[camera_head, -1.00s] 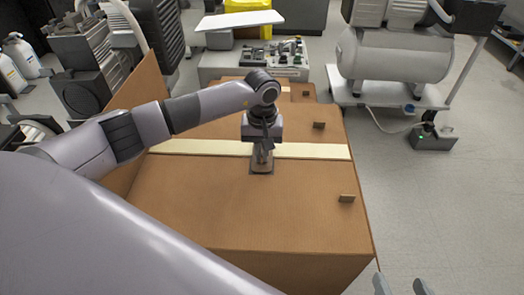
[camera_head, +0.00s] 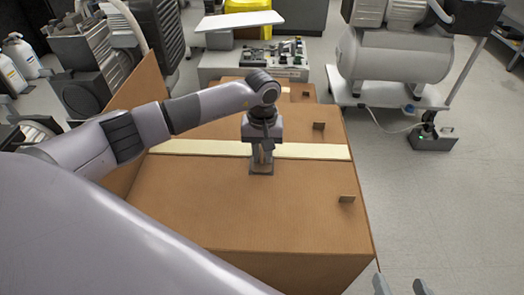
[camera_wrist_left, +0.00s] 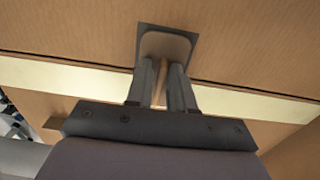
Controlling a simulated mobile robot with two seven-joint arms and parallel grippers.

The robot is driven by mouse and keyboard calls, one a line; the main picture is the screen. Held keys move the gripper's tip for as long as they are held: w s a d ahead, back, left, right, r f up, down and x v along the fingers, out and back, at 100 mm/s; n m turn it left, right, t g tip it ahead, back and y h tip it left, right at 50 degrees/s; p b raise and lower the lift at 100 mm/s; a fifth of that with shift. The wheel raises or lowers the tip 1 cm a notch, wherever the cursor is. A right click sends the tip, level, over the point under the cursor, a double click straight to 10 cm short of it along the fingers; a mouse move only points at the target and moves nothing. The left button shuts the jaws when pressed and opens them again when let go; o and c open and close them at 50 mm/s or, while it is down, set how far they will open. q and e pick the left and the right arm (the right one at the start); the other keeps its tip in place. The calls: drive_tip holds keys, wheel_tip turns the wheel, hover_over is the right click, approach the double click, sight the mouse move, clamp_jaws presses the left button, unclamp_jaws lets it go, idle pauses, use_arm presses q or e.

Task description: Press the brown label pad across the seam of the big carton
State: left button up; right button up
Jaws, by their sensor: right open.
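The big carton (camera_head: 205,210) lies below me, with a cream seam strip (camera_head: 320,151) across its top; the strip also shows in the wrist view (camera_wrist_left: 60,75). The brown label pad (camera_head: 261,171) is flat at the carton top, just on the near side of the strip. In the wrist view the pad (camera_wrist_left: 167,45) has a grey-brown border around it. My left gripper (camera_head: 262,160) is above the pad, its fingers on either side of the pad's tan grip (camera_wrist_left: 163,88). Firm contact is hard to see. My right gripper (camera_head: 400,286) is open and empty at the bottom edge.
Small brown tabs (camera_head: 347,199) stand on the carton's right side. A raised carton flap (camera_head: 140,115) is at the left. A compressor (camera_head: 395,55) on a white cart stands at the back right. Grey floor (camera_head: 445,210) at the right is clear.

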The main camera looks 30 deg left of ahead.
use_arm(q)
drive_tip(key=shift+s+a+f, duration=0.15)
drive_tip(key=shift+f, duration=0.15)
